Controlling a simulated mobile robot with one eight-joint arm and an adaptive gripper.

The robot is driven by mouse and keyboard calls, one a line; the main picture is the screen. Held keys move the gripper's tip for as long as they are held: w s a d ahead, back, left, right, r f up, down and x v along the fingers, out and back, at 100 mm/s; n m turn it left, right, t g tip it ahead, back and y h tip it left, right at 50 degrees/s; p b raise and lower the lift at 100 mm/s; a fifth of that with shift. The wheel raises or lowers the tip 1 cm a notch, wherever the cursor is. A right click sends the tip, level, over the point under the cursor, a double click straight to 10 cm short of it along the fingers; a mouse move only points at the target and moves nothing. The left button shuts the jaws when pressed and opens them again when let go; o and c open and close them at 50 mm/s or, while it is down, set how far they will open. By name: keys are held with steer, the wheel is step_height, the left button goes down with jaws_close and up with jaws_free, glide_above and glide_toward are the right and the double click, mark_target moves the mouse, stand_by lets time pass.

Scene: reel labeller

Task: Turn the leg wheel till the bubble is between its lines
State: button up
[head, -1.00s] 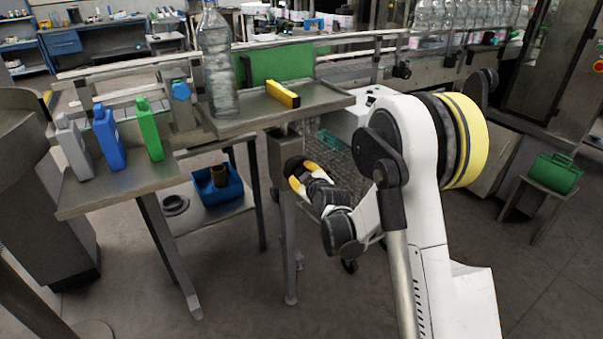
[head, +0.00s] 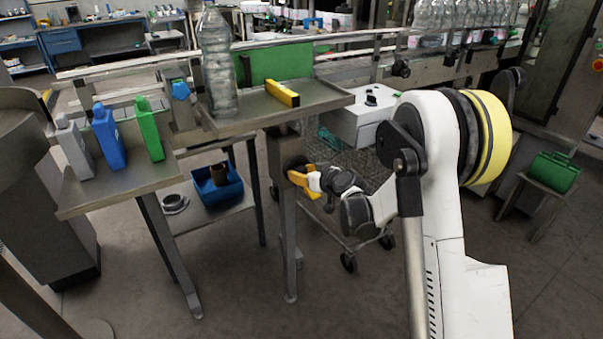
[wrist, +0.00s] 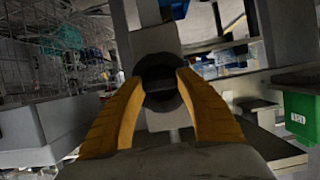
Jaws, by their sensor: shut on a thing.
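The leg wheel (head: 296,164) is a dark round knob on the grey leg under the small metal shelf. It also shows in the wrist view (wrist: 160,82), between the two yellow fingers. My gripper (head: 292,177) is at the wheel with its yellow fingers shut on its rim; in the wrist view the fingertips (wrist: 158,75) lie on either side of it. A yellow level (head: 283,94) lies on the shelf top (head: 260,110) above the leg. Its bubble and lines are too small to make out.
A large clear bottle (head: 217,65) stands on the shelf beside the level. Grey, blue and green jugs (head: 108,136) stand on a side table at left. A wire cart with a white box (head: 362,118) is close behind my arm. A blue bin (head: 215,185) sits on a low shelf.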

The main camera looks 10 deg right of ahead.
stand_by(0.4)
steer(key=o, duration=1.2)
steer(key=v, duration=1.2)
